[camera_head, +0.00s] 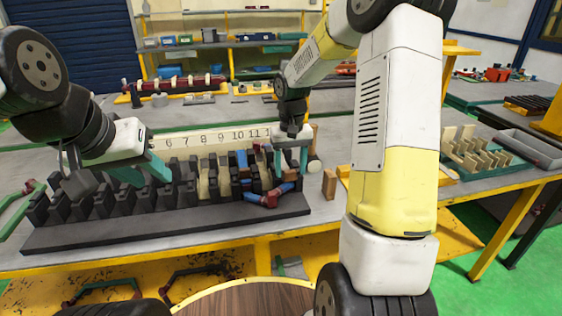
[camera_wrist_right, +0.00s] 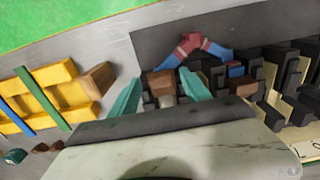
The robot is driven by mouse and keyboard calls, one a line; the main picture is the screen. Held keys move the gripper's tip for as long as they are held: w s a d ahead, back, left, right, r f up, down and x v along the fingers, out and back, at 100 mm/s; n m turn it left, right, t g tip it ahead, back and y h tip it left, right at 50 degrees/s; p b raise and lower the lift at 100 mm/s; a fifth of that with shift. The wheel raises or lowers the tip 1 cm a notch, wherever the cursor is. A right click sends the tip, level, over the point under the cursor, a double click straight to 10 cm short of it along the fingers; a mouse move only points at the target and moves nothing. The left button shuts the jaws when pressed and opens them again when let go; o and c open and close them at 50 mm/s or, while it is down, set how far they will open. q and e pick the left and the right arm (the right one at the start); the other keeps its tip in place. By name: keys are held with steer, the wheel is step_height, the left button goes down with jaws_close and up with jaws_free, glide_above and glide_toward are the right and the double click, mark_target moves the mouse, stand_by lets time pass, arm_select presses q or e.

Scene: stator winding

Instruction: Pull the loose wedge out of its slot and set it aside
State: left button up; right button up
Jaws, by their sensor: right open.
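The stator (camera_head: 165,225) is a long dark base with a row of black teeth and a numbered strip behind it. My right gripper (camera_head: 291,160) is over its right end with teal fingers pointing down. In the right wrist view the fingers (camera_wrist_right: 160,95) are apart, with black teeth and a brown wedge-like piece (camera_wrist_right: 162,82) between them. I cannot tell whether they touch it. Another brown piece (camera_wrist_right: 243,88) sits among the teeth to the right. Which wedge is loose is unclear. My left gripper (camera_head: 142,170) has its teal fingers apart above the left part of the stator.
A red and blue coil (camera_head: 268,196) lies at the stator's front right, close to my right gripper. A tan block (camera_head: 329,184) stands on the table to the right. A tray with tan pieces (camera_head: 480,150) is further right. Shelves stand behind.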

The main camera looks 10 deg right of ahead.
mark_target(290, 172)
step_height(290, 172, up, 6)
steer(key=shift+r, duration=0.5)
steer(key=s+a+r+t+y, duration=0.1)
steer(key=s+r+t, duration=0.2)
steer(key=s, duration=0.8)
steer(key=s+a+r+t+y, duration=0.1)
steer(key=s+r+t, duration=0.2)
steer(key=s+r, duration=0.5)
steer(key=s, duration=0.4)
steer(key=shift+s, duration=0.15)
steer(key=shift+o, duration=0.2)
